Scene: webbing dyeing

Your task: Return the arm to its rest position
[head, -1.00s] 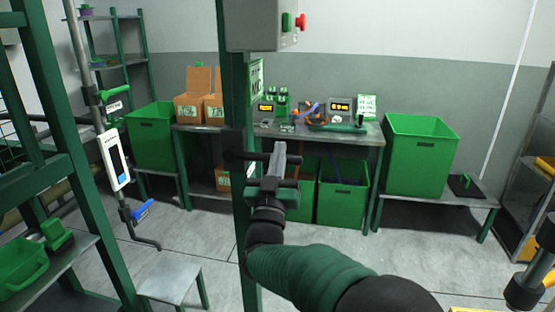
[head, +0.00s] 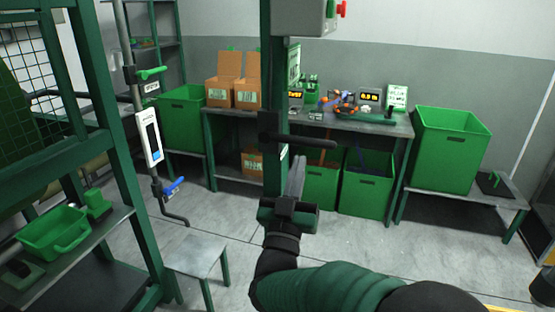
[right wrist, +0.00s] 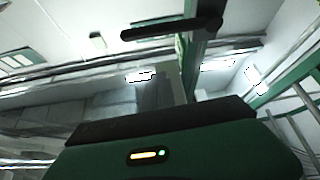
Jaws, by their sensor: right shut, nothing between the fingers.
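My right arm comes up from the bottom of the head view. Its gripper (head: 297,175) points away from me, in front of the lower part of a green post. The jaws are closed, with nothing held. In the right wrist view, the dark green gripper body (right wrist: 190,150) with a small lit indicator fills the bottom. A dark horizontal bar (head: 305,138) shows above the gripper in the head view, across the post; a similar dark bar (right wrist: 170,30) shows at the top of the wrist view. My left gripper is not in view.
The green post (head: 276,95) carries a grey control box (head: 300,17) with a red button. Behind stand a workbench (head: 370,125) and green bins (head: 450,150). At left are a green-framed rack (head: 105,140), a hanging white device (head: 149,138) and a low stool (head: 198,255). Floor shows between.

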